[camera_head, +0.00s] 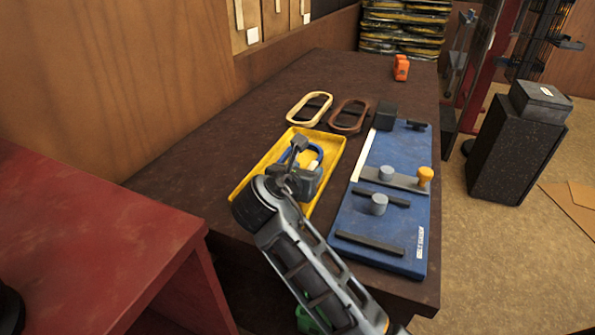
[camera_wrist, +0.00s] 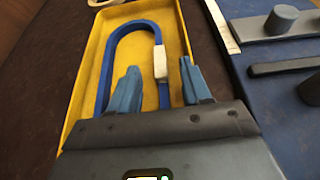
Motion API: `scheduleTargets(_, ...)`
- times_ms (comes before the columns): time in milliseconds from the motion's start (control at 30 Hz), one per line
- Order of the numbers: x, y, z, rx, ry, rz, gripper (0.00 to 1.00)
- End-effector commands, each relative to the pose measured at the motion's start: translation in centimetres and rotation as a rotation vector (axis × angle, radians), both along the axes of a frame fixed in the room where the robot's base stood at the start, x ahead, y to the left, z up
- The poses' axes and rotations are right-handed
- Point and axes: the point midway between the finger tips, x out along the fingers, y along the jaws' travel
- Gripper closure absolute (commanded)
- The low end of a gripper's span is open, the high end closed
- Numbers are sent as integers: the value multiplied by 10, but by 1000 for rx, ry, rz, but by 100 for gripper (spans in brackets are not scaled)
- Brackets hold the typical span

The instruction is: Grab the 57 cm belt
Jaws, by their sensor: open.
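A blue loop belt (camera_head: 318,151) with a white tag lies in the yellow tray (camera_head: 334,160). In the wrist view the belt (camera_wrist: 108,48) shows its rounded far end, and its tagged right strand appears between my fingers. My gripper (camera_wrist: 160,82) is open over the tray, and no grip on the belt shows. In the head view my gripper (camera_head: 305,160) hides part of the belt and tray. A cream loop (camera_head: 293,116) and a brown loop (camera_head: 333,122) lie on the bench behind the tray. I cannot read a length on any of them.
A blue board (camera_head: 349,223) with grey pegs, dark bars and an orange knob (camera_head: 425,174) stands right of the tray. An orange object (camera_head: 401,68) sits at the bench's far end. A red surface (camera_head: 80,240) is at left.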

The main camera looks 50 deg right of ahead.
Motion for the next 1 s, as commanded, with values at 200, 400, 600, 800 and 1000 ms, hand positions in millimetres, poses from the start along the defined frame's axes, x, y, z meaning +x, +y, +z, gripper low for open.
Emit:
scheduleTargets(200, 10, -23, -10, 0, 1, -2, 52)
scheduleTargets(400, 11, -26, -11, -1, -1, 1, 52)
scheduleTargets(600, 11, -26, -11, -1, 0, 0, 63)
scheduleTargets(800, 11, -26, -11, -1, 0, 0, 82)
scheduleTargets(1000, 11, -26, -11, 0, 0, 0, 100)
